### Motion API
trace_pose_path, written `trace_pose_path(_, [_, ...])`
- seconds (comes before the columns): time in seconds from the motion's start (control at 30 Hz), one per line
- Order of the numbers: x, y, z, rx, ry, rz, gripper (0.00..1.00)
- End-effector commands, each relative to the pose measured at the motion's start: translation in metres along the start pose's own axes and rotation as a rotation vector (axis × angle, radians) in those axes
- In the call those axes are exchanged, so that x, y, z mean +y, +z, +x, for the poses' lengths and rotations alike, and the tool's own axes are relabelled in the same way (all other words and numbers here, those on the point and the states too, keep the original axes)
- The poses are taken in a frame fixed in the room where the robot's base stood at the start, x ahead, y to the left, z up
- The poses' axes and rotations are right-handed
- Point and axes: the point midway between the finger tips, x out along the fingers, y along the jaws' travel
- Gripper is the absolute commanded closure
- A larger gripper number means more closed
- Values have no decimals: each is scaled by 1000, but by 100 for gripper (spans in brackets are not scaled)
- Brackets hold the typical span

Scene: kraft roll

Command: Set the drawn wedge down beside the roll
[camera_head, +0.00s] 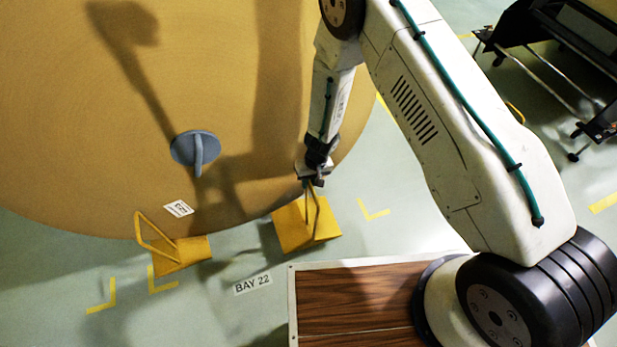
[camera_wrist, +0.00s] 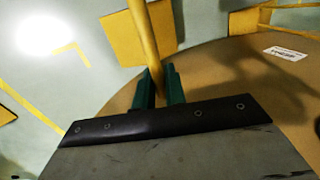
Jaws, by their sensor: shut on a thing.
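My gripper (camera_head: 311,183) is shut on the upright handle of a yellow wedge (camera_head: 296,228), in front of the roll's lower right edge. In the wrist view my gripper's green fingers (camera_wrist: 158,88) close around the yellow handle, with the wedge (camera_wrist: 120,38) beyond. I cannot tell whether this wedge touches the floor or the roll. The large brown kraft roll (camera_head: 90,120) fills the upper left and curves across the wrist view (camera_wrist: 225,75). A second yellow wedge (camera_head: 182,254) with a slanted handle sits at the roll's lower edge, and also shows in the wrist view (camera_wrist: 243,21).
Yellow corner marks lie on the floor right of the held wedge (camera_head: 374,211) and below the second wedge (camera_head: 160,284). A grey-blue hub (camera_head: 185,148) sticks out of the roll. A "BAY 22" label (camera_head: 253,284) and dark rack (camera_head: 575,45) are nearby. Floor right of the held wedge is clear.

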Motion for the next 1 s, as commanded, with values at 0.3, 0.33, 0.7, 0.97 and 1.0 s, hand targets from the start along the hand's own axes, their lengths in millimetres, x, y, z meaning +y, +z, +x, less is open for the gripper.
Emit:
trace_pose_path(0.3, [-2,0,22,-1,0,-8,100])
trace_pose_path(0.33, [-2,0,25,-1,0,-8,100])
trace_pose_path(0.7, [6,0,55,-1,0,-6,100])
trace_pose_path(0.97, [11,-1,74,0,0,-4,100])
trace_pose_path(1.0, [11,-1,76,0,0,-3,100])
